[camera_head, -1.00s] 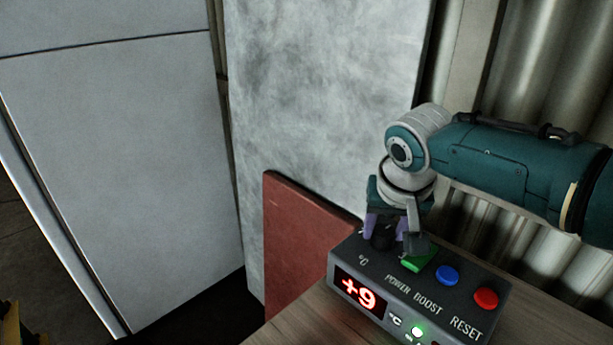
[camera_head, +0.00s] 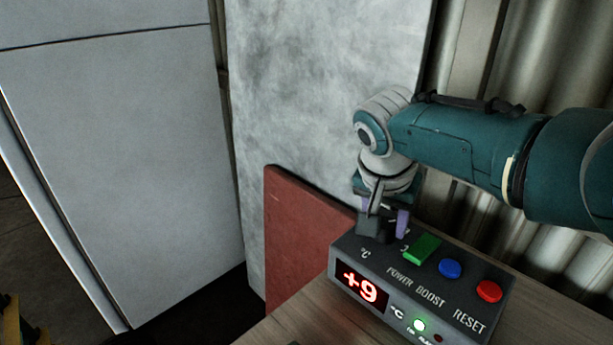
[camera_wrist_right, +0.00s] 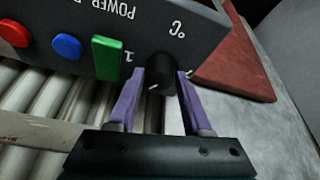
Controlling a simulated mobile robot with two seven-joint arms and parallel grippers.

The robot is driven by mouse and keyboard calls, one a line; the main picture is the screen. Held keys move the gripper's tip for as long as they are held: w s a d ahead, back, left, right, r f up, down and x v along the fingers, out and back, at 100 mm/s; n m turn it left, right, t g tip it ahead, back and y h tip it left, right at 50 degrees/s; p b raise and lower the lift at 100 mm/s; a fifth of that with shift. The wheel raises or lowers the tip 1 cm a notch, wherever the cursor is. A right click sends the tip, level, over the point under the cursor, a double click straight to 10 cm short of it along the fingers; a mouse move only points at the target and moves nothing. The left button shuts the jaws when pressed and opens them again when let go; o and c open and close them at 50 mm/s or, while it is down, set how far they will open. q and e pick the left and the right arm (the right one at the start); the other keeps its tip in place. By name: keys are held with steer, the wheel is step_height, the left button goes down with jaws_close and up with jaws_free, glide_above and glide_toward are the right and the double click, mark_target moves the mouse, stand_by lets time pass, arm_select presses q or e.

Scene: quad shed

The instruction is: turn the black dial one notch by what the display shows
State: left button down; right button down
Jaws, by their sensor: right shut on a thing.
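The black dial (camera_wrist_right: 160,75) stands on the top of the dark control box (camera_head: 345,262), beside the "°C" label. In the right wrist view it sits between the two purple fingers of my right gripper (camera_wrist_right: 157,88), which is shut on it. A short white mark shows on the dial. In the head view my right gripper (camera_head: 385,225) comes down over the box's left end and hides most of the dial. The red display (camera_head: 361,288) on the front reads +9 °C. My left gripper is not in view.
A green switch (camera_head: 422,248), a blue button (camera_head: 450,268) and a red button (camera_head: 489,291) line the box top, right of the dial. A green lamp (camera_head: 419,325) is lit. A red board (camera_head: 300,235) leans behind the wooden top (camera_head: 310,320).

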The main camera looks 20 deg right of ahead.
steer(key=shift+c, duration=1.6)
jaws_free()
steer(key=shift+r, duration=0.1)
steer(key=shift+a+r+p, duration=0.1)
steer(key=shift+r+p, duration=0.2)
steer(key=shift+p, duration=0.15)
steer(key=p+v, duration=0.4)
steer(key=v, duration=0.5)
steer(key=shift+s+p, duration=0.2)
steer(key=shift+p, duration=0.1)
